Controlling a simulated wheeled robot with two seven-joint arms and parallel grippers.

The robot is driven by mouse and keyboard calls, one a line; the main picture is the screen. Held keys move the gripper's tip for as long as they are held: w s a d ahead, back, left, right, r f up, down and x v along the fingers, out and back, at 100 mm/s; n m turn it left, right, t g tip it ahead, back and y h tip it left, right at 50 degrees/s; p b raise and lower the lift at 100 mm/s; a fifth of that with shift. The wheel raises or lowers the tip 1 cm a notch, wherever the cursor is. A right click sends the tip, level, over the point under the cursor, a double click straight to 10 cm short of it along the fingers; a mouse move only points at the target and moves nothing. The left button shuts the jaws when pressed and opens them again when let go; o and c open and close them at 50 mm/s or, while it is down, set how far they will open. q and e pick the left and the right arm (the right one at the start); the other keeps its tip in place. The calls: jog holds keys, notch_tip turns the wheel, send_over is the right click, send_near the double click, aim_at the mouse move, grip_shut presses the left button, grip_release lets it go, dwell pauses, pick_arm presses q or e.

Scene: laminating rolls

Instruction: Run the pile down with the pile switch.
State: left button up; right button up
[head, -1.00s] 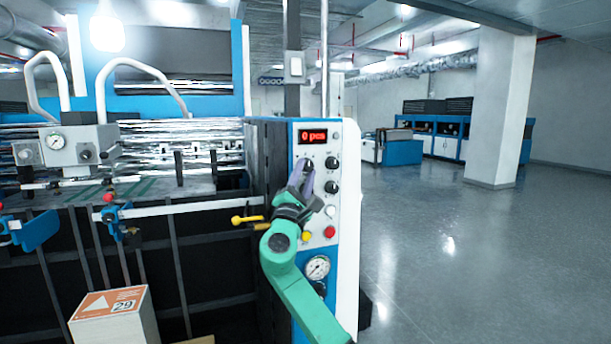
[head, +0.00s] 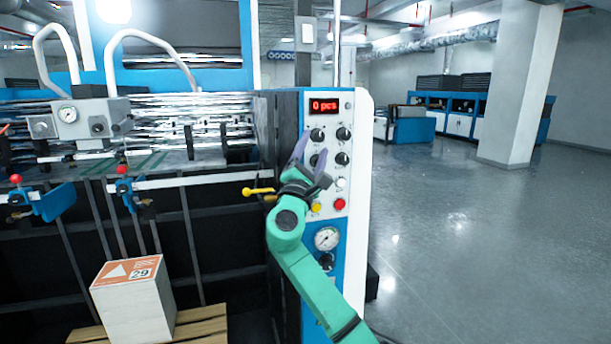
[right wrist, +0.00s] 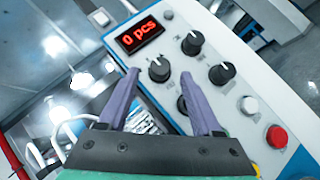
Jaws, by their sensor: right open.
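The control panel (head: 358,200) has a red display (head: 323,106) reading "0 pcs". Below it are several black knobs: upper left (head: 317,135), upper right (head: 343,134), lower right (head: 342,159), and a lower left one partly hidden by my fingers. I cannot read which is the pile switch. My right gripper (head: 311,158) is open and empty in front of the left knobs. In the right wrist view, its fingertips (right wrist: 160,75) flank the upper left knob (right wrist: 159,70); contact cannot be told. A white block-like pile (head: 135,308) marked "29" sits on a wooden pallet (head: 205,329).
Below the knobs are a white button (head: 340,183), a yellow button (head: 316,207), a red button (head: 340,204) and a gauge (head: 327,238). A yellow-handled lever (head: 258,191) juts out left of the panel. The floor (head: 450,250) to the right is clear.

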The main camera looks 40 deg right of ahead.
jog(key=b+v, duration=0.4)
jog(key=v, duration=0.8)
jog(key=shift+s+f, duration=0.15)
jog(key=shift+a, duration=0.15)
